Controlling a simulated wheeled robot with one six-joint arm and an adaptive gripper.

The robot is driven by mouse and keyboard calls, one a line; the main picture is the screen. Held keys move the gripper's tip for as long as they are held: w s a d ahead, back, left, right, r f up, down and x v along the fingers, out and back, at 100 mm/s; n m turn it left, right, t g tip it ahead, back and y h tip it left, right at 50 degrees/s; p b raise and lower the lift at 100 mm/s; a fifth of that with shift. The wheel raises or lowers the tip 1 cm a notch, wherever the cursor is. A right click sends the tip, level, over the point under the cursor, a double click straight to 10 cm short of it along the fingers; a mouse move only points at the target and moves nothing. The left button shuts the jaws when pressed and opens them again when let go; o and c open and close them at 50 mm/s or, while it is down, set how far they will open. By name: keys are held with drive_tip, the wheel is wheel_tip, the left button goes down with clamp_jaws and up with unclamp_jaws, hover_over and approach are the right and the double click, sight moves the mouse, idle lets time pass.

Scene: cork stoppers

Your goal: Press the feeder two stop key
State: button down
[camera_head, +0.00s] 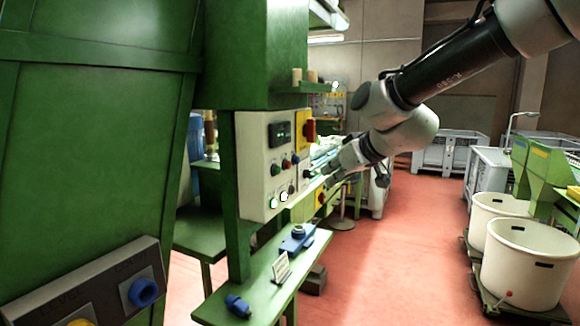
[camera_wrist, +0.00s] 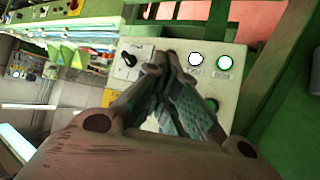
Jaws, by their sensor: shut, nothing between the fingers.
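A pale control panel (camera_head: 252,152) hangs on the green machine in the head view. I cannot read which key is feeder two stop. My gripper (camera_head: 325,168) is shut and empty at the panel's right side. In the wrist view the shut fingers (camera_wrist: 166,62) lie over the panel (camera_wrist: 232,82), between a black selector (camera_wrist: 129,60) and a white-lit button (camera_wrist: 195,59). They hide part of the panel; contact is unclear.
A green shelf (camera_head: 250,272) below the panel holds a blue device (camera_head: 297,238), a small card stand and a blue fitting. A grey box with a blue knob (camera_head: 143,292) is at front left. White tubs (camera_head: 525,262) stand at right. Red floor lies open between.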

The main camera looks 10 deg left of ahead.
drive_tip(key=w+a, duration=0.2)
drive_tip(key=a, duration=0.5)
drive_tip(key=shift+w, duration=0.2)
idle(1.2)
drive_tip(key=shift+w+a, duration=0.15)
drive_tip(key=shift+a, duration=0.2)
drive_tip(key=shift+w+a, duration=0.15)
drive_tip(key=shift+a, duration=0.25)
idle(0.7)
drive_tip(key=shift+s+d, duration=0.3)
drive_tip(key=shift+d, duration=0.45)
drive_tip(key=shift+s+d, duration=0.3)
drive_tip(key=shift+d, duration=0.5)
drive_tip(key=shift+s+d, duration=0.25)
drive_tip(key=shift+d, duration=0.55)
drive_tip(key=shift+s+d, duration=0.3)
drive_tip(key=shift+d, duration=0.5)
